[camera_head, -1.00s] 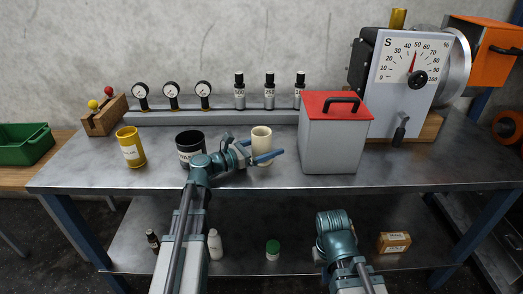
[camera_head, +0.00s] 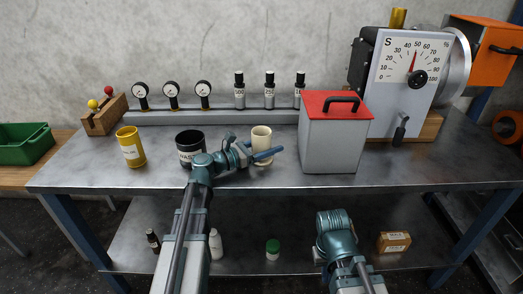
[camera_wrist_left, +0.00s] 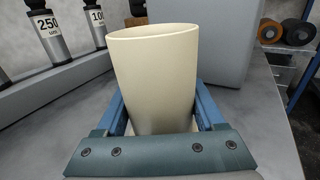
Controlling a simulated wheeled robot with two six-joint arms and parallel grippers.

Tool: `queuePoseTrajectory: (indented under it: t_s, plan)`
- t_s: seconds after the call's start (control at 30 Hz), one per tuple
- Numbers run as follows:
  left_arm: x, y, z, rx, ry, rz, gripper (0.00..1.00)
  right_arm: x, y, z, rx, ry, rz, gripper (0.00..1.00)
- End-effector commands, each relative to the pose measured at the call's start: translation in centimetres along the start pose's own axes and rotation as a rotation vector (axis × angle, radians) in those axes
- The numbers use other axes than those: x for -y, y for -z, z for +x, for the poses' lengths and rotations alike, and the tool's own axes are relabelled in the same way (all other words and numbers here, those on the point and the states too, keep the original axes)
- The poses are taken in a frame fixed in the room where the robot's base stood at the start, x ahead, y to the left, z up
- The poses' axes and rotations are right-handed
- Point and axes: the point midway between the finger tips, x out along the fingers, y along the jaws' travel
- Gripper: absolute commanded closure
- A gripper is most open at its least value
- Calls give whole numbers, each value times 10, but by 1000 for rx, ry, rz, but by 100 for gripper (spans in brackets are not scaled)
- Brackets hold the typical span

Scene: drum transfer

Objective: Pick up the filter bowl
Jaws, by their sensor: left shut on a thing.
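The cream cup (camera_head: 261,138), which I take as the filter bowl, stands upright at the middle of the bench in the head view. It also fills the middle of the left wrist view (camera_wrist_left: 155,75). My left gripper (camera_head: 262,157) reaches it from the front left. Its two blue fingers are shut on the cup's sides, low down. The cup's base is hidden behind the gripper, so I cannot tell whether it touches the bench. My right arm is folded low at the front; its fingers do not show.
A black cup (camera_head: 187,138) stands just left, partly behind my left arm, with a yellow cup (camera_head: 131,150) further left. A grey box with a red lid (camera_head: 335,140) stands to the right. A rack (camera_head: 215,117) with gauges and sieve bottles runs behind.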

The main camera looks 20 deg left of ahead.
Motion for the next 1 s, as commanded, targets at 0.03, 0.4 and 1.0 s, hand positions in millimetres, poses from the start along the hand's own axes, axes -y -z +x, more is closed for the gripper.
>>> queuePoseTrajectory:
  t_s: [0.03,0.4,1.0]
  plan:
    - [0,0,0,1,0,-1,100,0,0,0,0,0,0,100]
    - [0,-2,0,1,0,-1,100,0,0,-2,0,0,0,100]
    - [4,-28,7,2,2,-1,100,-3,-2,-28,0,0,0,100]
